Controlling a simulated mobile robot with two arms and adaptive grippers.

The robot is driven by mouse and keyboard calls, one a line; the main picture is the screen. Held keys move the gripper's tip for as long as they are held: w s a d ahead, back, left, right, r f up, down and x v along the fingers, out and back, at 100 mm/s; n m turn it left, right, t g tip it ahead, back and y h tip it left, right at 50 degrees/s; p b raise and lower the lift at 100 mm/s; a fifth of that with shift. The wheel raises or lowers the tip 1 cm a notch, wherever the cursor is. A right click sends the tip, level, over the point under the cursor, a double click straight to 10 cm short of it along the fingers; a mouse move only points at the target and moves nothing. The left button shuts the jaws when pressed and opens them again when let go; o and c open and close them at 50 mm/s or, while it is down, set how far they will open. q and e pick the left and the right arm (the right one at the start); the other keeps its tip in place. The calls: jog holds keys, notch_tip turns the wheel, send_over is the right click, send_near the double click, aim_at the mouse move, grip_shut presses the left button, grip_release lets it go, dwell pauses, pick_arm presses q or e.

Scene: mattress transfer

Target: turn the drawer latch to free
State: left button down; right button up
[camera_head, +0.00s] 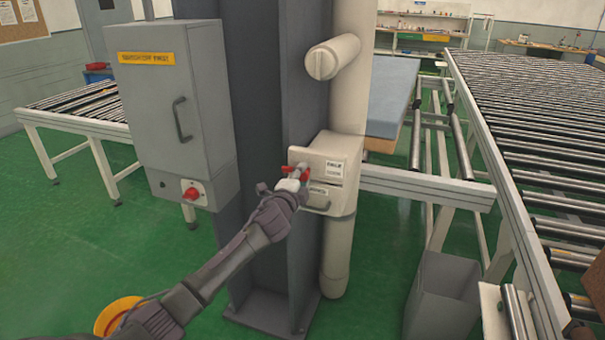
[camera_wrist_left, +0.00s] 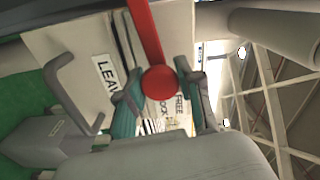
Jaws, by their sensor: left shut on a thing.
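The red drawer latch (camera_head: 304,170) sits on the front of a cream drawer box (camera_head: 342,183) fixed to the column. My left gripper (camera_head: 291,182) is at the latch and covers part of it. In the left wrist view the latch shows as a red bar with a round red hub (camera_wrist_left: 159,83), between the fingers of my left gripper (camera_wrist_left: 163,98), which is shut on it. A label with FREE and LOCK (camera_wrist_left: 180,107) lies behind the hub. The drawer handle (camera_head: 317,208) is below the latch. My right gripper is not in view.
A grey cabinet (camera_head: 160,100) with a red knob stands left of the column (camera_head: 262,90). A roller conveyor (camera_head: 540,130) runs along the right, and a blue-grey mattress (camera_head: 393,95) lies behind the column. A grey bin (camera_head: 445,295) stands on the green floor.

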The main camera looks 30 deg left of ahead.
pick_arm(q)
jog(key=shift+m, duration=0.8)
jog(key=c, duration=0.7)
grip_release()
jog(key=v, duration=1.2)
jog(key=shift+f, duration=0.1)
jog(key=shift+f, duration=0.1)
